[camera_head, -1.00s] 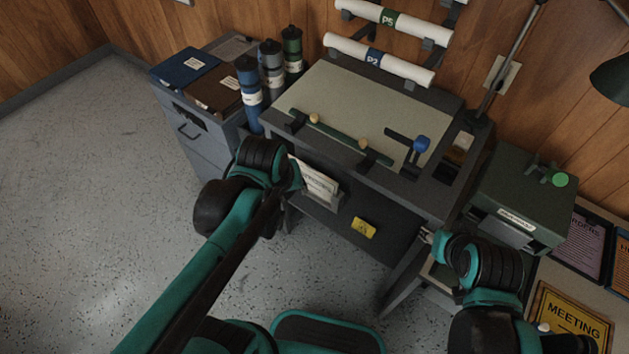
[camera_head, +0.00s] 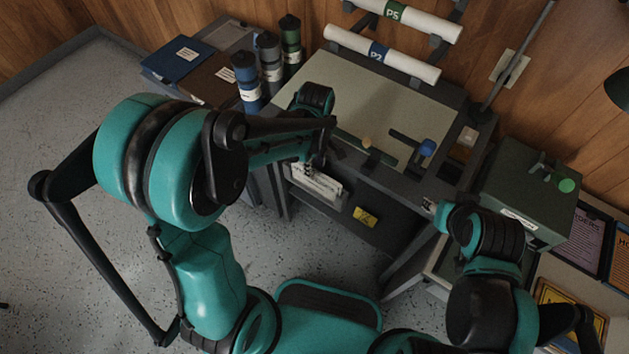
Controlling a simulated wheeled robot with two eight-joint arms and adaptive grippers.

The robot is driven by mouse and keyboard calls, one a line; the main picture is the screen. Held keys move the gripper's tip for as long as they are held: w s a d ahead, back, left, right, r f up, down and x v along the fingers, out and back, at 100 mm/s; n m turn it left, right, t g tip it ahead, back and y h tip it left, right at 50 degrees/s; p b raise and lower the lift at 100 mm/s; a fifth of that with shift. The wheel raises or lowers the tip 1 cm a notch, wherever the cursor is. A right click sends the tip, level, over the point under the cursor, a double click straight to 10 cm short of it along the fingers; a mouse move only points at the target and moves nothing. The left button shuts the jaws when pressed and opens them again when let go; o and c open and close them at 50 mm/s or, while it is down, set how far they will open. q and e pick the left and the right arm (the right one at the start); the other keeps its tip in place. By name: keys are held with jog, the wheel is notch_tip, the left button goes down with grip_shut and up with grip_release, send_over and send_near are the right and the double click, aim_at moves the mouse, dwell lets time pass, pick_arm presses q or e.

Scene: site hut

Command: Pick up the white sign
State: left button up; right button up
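The white sign (camera_head: 317,184) with dark lettering is on the front of the drafting table (camera_head: 392,92), below its top edge. My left gripper (camera_head: 314,164) points down just above the sign, at the table's front edge. Its dark fingers overlap the sign's upper edge in view. I cannot tell whether they touch it or how far they are open. My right gripper (camera_head: 432,207) is at the table's right front corner, beside the green box. Its fingers are too small to read.
A green box (camera_head: 528,190) stands right of the table. Blue, grey and green tubes (camera_head: 270,62) stand at its back left. A small yellow label (camera_head: 365,217) is on the table front. A yellow sign (camera_head: 560,300) lies at the lower right, partly covered by my arm.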

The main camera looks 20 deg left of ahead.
aim_at(314, 180)
pick_arm(q)
notch_tip(314, 180, down, 4)
jog(key=shift+s+a+r+b, duration=0.1)
jog(key=shift+r+b, duration=0.15)
jog(key=shift+b, duration=0.35)
grip_shut()
